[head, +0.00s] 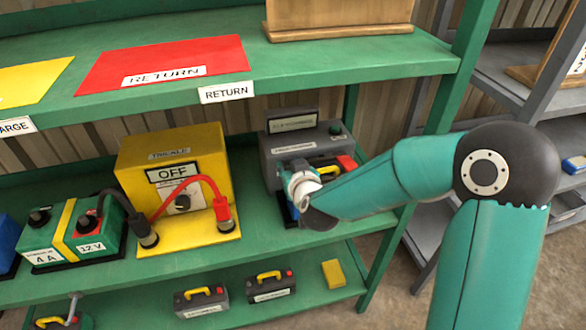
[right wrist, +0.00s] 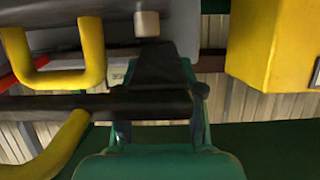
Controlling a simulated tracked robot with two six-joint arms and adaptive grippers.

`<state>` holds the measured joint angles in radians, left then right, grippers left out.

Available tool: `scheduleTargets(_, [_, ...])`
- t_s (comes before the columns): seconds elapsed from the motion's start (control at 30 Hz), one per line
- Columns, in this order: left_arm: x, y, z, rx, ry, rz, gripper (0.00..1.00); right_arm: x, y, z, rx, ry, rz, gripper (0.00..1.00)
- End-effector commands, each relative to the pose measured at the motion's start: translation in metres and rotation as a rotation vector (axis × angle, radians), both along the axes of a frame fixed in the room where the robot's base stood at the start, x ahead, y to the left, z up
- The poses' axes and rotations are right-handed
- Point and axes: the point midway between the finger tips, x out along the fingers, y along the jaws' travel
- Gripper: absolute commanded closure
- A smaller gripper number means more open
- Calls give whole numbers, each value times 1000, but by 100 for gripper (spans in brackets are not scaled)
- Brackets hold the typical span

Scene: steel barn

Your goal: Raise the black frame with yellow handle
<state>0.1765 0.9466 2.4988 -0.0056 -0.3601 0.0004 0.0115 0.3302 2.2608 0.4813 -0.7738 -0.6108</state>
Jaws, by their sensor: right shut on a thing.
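The yellow handle (head: 328,171) shows in the head view at the front of a grey device on the right end of the middle green shelf. My right gripper (head: 303,190) is in front of that device, and its wrist hides most of the frame. In the right wrist view, a black bar of the frame (right wrist: 60,106) runs across to my right gripper (right wrist: 158,85), which is shut on it. Yellow handle parts (right wrist: 70,75) show to the left of the fingers. Whether the frame is clear of its support cannot be told. My left gripper is not in view.
The grey device (head: 282,148) carries a label and a red part. To its left stand a yellow box (head: 172,165) marked OFF with cables and a green battery (head: 75,235). Handled batteries (head: 272,286) sit on the lower shelf. A green post (head: 455,100) stands behind my right arm.

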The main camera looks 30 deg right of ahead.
Motion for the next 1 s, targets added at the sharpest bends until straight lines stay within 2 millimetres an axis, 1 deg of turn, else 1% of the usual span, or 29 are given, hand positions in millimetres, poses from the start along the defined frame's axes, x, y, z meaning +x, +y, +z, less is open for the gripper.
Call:
scheduleTargets(0.27, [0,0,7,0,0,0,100,5,-2,10,-1,-7,-2,73])
scheduleTargets(0.37, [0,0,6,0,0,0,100,6,-2,8,-1,-5,-2,90])
scheduleTargets(0.4, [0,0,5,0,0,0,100,5,-2,8,-1,-5,-2,98])
scheduleTargets(0.43, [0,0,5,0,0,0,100,5,-2,8,-1,-4,-2,100])
scheduleTargets(0.67, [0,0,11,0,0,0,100,10,-3,13,0,-1,-1,100])
scheduleTargets(0.87, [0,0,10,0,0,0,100,11,-3,11,1,0,-1,100])
scheduleTargets(1.0, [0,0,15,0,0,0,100,14,-4,16,1,0,-1,100])
